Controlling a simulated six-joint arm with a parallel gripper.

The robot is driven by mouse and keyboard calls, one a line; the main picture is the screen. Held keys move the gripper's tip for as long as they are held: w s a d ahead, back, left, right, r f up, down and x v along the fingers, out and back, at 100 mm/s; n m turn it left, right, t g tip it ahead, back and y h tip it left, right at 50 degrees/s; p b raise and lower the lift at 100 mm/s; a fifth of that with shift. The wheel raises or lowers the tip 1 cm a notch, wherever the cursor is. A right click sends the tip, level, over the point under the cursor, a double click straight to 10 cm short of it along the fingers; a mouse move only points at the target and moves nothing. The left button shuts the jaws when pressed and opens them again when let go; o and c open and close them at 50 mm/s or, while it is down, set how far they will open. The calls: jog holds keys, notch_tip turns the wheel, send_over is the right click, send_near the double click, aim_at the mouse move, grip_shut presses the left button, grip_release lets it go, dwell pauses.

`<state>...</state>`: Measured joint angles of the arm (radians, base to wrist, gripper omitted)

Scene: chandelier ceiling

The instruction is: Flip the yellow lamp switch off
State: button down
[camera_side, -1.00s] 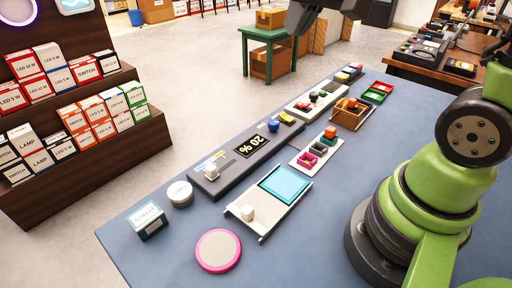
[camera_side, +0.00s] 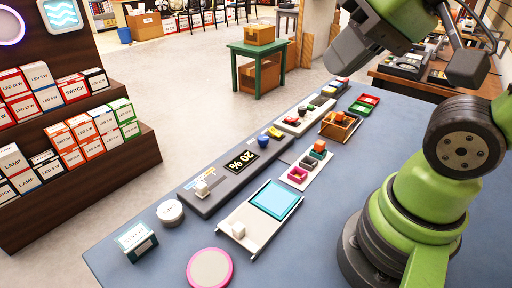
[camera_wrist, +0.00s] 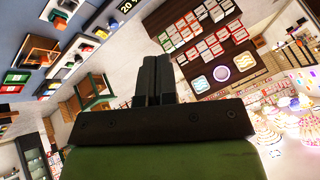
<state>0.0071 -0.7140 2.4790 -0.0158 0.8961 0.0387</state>
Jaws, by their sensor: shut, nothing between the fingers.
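In the side view, a long grey panel (camera_side: 215,195) on the blue table has a "20 %" display and a white slider knob (camera_side: 202,188). A yellow piece (camera_side: 275,132) sits at its far end beside a blue piece (camera_side: 263,142); whether the yellow piece is the lamp switch is too small to tell. In the wrist view, my gripper (camera_wrist: 153,62) has its two dark fingers together with nothing between them. It is in the air, away from the panel and touching nothing. In the side view, I cannot make out the fingertips.
A tray with a cyan screen (camera_side: 276,199), a white tin (camera_side: 170,212), a green-white box (camera_side: 136,240) and a pink-rimmed disc (camera_side: 210,268) lie nearby. A wooden crate (camera_side: 338,128) stands farther back. Shelves of boxes (camera_side: 75,145) stand left across open floor.

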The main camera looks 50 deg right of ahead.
jog(key=w+d+f+m+g+h, duration=0.3)
jog(key=w+d+m, duration=0.4)
jog(key=w, duration=0.4)
jog(key=m+g+h, duration=0.2)
jog(key=m, duration=0.4)
send_over(273, 130)
jog(key=s+a, duration=0.4)
notch_tip(273, 130, down, 11)
jog(key=shift+w+d, duration=0.1)
jog(key=shift+w, duration=0.1)
jog(key=x, duration=1.2)
jog(key=shift+w+a+f, duration=0.1)
jog(key=shift+w+a, duration=0.05)
jog(key=shift+a, duration=0.1)
jog(key=shift+w+f, duration=0.35)
jog(key=shift+f, duration=0.35)
